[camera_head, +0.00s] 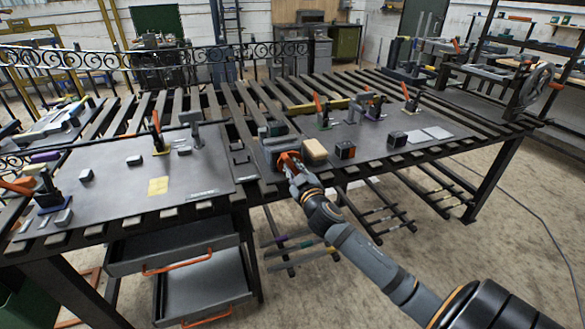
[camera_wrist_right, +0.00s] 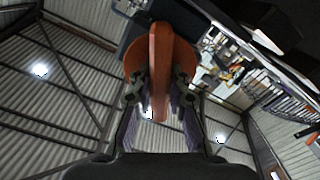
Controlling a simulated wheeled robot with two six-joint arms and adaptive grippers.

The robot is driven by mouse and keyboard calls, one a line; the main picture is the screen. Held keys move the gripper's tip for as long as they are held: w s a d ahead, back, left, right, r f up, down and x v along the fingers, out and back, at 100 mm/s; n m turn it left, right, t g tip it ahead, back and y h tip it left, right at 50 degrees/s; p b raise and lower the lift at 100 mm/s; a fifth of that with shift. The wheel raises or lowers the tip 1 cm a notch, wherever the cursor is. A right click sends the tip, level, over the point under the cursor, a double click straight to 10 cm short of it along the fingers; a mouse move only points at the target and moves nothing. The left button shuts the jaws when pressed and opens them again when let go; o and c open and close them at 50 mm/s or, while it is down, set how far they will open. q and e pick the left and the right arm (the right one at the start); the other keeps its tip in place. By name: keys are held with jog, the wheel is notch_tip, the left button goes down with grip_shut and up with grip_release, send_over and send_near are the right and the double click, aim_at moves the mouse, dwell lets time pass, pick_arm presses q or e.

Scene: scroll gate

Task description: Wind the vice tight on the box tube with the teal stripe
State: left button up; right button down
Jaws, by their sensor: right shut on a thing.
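My right gripper (camera_head: 290,166) is at the front of the vice (camera_head: 268,150), near the front edge of the slatted bench. It is shut on the vice's orange handle (camera_wrist_right: 158,50). In the right wrist view, the two fingers (camera_wrist_right: 158,92) press on either side of the handle, and the grip end fills the upper middle. A small dark teal patch (camera_head: 276,129) shows at the top of the vice. I cannot tell if it is the box tube's stripe, and the jaw gap is too small to read. My left gripper is not in view.
Grey plates (camera_head: 120,189) with upright orange-handled clamps (camera_head: 157,130) lie on both sides. Several tubes lie on a rack (camera_head: 395,226) below. Open drawers (camera_head: 205,281) stand at lower left.

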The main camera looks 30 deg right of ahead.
jog(key=shift+f, duration=0.15)
jog(key=c, duration=1.3)
grip_release()
jog(key=v, duration=1.2)
jog(key=shift+s, duration=0.1)
